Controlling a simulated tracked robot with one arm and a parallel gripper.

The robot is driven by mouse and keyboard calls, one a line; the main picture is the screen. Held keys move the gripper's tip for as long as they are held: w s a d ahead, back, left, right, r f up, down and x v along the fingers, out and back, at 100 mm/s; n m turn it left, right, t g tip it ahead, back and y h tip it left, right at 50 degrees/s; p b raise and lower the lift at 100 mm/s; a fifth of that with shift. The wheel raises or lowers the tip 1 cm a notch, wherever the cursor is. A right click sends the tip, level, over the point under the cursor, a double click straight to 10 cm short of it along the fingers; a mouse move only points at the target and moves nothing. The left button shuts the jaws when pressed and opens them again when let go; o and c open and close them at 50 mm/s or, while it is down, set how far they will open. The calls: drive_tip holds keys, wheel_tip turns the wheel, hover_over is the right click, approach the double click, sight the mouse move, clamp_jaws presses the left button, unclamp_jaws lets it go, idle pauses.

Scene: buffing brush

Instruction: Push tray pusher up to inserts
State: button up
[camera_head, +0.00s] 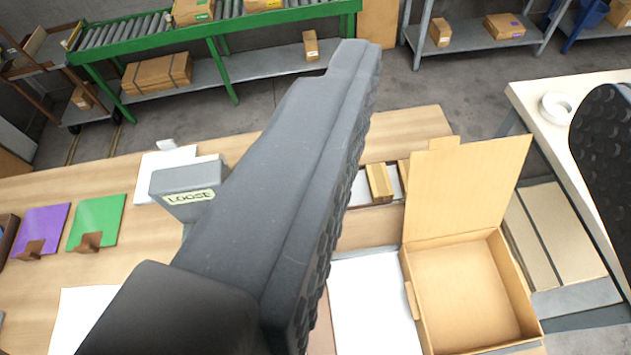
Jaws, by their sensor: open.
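My gripper (482,82) is open and empty. Its large dark grey left finger crosses the middle of the view, and part of its right finger shows at the right edge, with a textured pad. Between the fingers, a small wooden block (380,183) sits in a narrow pale tray (390,187) on the wooden bench; it may be the tray pusher. My left finger covers the tray's left part, so I cannot tell where the inserts are. The gripper appears above the bench and apart from the block.
An open cardboard box (470,290) with its lid raised stands right of the tray. A grey holder labelled LOOSE (187,183) stands left of my finger. Purple (40,230) and green (97,220) panels lie at the left. A white table (535,115) is at the right.

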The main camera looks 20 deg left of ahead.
drive_tip(key=w+a+f+m+g+p, duration=0.3)
drive_tip(key=w+f, duration=0.4)
drive_tip(key=w, duration=0.2)
drive_tip(key=w+a+f+m+g+p, duration=0.3)
drive_tip(key=w+a+f+g+p, duration=0.1)
drive_tip(key=w+f, duration=0.5)
drive_tip(key=w+a+f+m+g+p, duration=0.3)
drive_tip(key=w+f, duration=0.3)
drive_tip(key=w, duration=0.4)
drive_tip(key=a+f+m+g+p, duration=0.1)
drive_tip(key=f, duration=1)
drive_tip(key=a+f+m+g+p, duration=0.1)
drive_tip(key=a+f+g+p, duration=0.1)
drive_tip(key=f, duration=0.9)
drive_tip(key=a+f+m+g+p, duration=0.2)
drive_tip(key=f, duration=0.9)
drive_tip(key=shift+a, duration=0.2)
drive_tip(key=shift+r, duration=0.1)
drive_tip(key=shift+c, duration=0.2)
